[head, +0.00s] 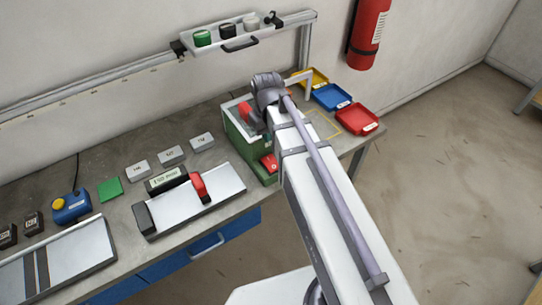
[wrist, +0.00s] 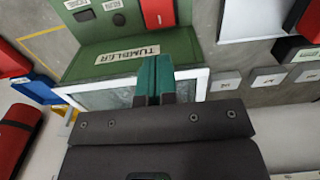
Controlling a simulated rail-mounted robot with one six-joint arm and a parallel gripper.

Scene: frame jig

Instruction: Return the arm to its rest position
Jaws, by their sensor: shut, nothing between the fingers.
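My gripper (wrist: 155,72) shows in the wrist view with its teal fingers together and nothing between them. It is in front of the green box labelled TUMBLER (wrist: 110,52); I cannot tell the gap between them. In the head view my arm reaches from the lower right up to the green box (head: 240,140) on the bench. My wrist is above the box's back right part, and my fingers are hidden there.
Yellow, blue (head: 331,97) and red (head: 357,119) trays lie right of my arm. A rail with a shelf (head: 285,28) runs behind the bench, and a fire extinguisher (head: 368,30) hangs on the wall. Grey blocks (head: 171,155) and a red-handled fixture (head: 217,200) stand left of the box.

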